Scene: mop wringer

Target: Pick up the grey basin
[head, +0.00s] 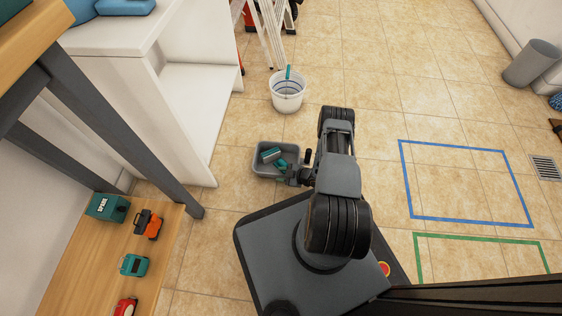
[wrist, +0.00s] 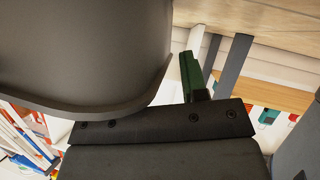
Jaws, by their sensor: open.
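The grey basin (head: 262,172) is a shallow rectangular tub, upright on or very near the tiled floor, just left of my arm in the head view. Teal pieces show over its inside; I cannot tell clearly which are contents and which are my green fingers. My gripper (head: 279,161) is open at the basin's right side, its fingers pointing left at the near rim. In the wrist view, the basin (wrist: 80,50) fills the upper left very close up, and one green finger (wrist: 190,75) stands beside its wall. The other finger is hidden.
A white bucket (head: 287,97) with a teal-handled tool stands behind the basin, near a stepladder (head: 268,35). Blue (head: 464,148) and green (head: 475,238) floor outlines lie on clear floor at right.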

